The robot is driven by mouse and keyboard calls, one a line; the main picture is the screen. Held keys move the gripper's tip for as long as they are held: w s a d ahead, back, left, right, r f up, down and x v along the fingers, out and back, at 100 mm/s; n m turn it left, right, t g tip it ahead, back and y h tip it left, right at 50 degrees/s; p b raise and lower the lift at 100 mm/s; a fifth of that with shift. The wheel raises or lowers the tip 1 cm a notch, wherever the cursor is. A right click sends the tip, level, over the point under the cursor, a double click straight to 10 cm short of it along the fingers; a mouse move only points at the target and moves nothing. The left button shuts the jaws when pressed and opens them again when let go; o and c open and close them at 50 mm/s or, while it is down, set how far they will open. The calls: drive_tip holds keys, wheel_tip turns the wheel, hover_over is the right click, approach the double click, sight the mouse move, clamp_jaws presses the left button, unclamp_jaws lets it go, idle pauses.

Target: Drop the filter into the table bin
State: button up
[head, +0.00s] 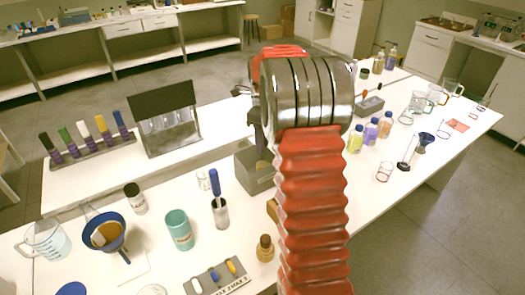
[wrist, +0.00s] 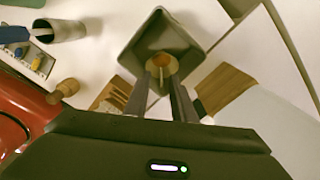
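The filter (wrist: 162,65) is a small cream piece with an orange-brown middle. It sits between the tips of my two dark fingers in the wrist view. My gripper (wrist: 161,82) appears shut on it, with the fingers touching its sides. The grey table bin (head: 246,176) stands upright on the table below my gripper, and its open mouth (wrist: 136,48) is behind the filter in the wrist view. My arm hides part of the bin in the head view. A blue funnel (head: 105,222) with brown and cream contents stands at the left.
A rack of coloured tubes (head: 88,145) is at the back left. Several small bottles (head: 371,132) stand right of my arm.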

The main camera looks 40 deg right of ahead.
wheel_tip(320, 180, up, 8)
drive_tip(key=shift+r, duration=0.2)
idle(1.3)
